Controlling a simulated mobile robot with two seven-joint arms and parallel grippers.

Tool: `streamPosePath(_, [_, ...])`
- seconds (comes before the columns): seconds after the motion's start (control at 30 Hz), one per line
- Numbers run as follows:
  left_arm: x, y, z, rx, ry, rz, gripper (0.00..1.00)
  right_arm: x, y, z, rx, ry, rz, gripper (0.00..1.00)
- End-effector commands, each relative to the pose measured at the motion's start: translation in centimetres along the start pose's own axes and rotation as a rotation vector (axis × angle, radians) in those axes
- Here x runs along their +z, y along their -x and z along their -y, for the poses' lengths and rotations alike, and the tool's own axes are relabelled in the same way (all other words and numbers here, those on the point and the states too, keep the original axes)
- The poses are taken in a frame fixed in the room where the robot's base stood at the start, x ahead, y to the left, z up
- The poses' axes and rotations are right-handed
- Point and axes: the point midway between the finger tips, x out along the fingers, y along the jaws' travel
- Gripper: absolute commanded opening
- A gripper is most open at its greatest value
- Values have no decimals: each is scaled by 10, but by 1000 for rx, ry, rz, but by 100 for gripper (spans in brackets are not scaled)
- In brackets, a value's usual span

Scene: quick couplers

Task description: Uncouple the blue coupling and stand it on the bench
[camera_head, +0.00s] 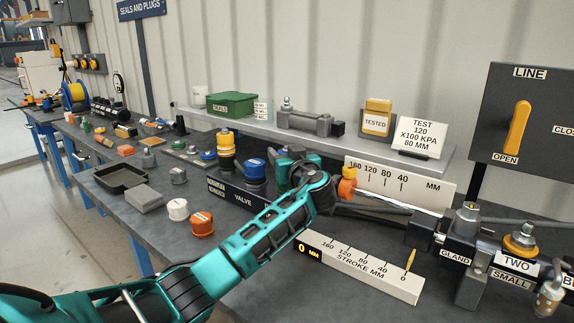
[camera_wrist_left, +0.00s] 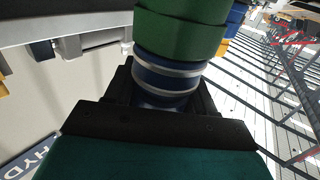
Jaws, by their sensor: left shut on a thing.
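The blue coupling (camera_head: 255,171) stands upright on the dark valve block (camera_head: 232,193), right of a yellow-orange coupling (camera_head: 225,152). Part of a blue thing, probably that coupling, shows at the upper edge in the left wrist view (camera_wrist_left: 237,18). My left gripper (camera_head: 287,170) is just right of the blue coupling, partly hidden by its own wrist. In the left wrist view its jaws (camera_wrist_left: 165,92) are shut around a dark blue body with silver rings (camera_wrist_left: 166,74), which has a wide green part (camera_wrist_left: 180,30) joined to it. My right gripper is not in view.
Grey tray (camera_head: 121,178), grey block (camera_head: 144,198), white cap (camera_head: 178,209) and orange cap (camera_head: 201,223) lie left of the valve block. A raised shelf (camera_head: 350,144) runs behind. A cylinder rod and stroke scale (camera_head: 365,267) occupy the right. Bench is bare near the front middle.

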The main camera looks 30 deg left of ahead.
Motion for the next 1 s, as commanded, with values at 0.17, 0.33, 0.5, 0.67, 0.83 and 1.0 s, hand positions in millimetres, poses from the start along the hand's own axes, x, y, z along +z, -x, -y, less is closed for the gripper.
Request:
streamPosePath(0.17, [0, 0, 0, 0, 0, 0, 6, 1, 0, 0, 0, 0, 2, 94])
streamPosePath(0.33, [-3, 0, 0, 0, 0, 0, 6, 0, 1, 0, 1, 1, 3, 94])
streamPosePath(0.5, [-10, 0, 0, 0, 2, -1, 6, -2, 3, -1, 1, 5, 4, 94])
streamPosePath(0.67, [-17, 0, 0, 0, 2, -1, 6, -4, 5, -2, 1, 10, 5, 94])
streamPosePath(0.83, [-24, 0, 0, 0, 2, -1, 6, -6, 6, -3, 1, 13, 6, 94])
streamPosePath(1.0, [-31, 0, 0, 0, 2, -2, 6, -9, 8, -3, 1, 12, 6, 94])
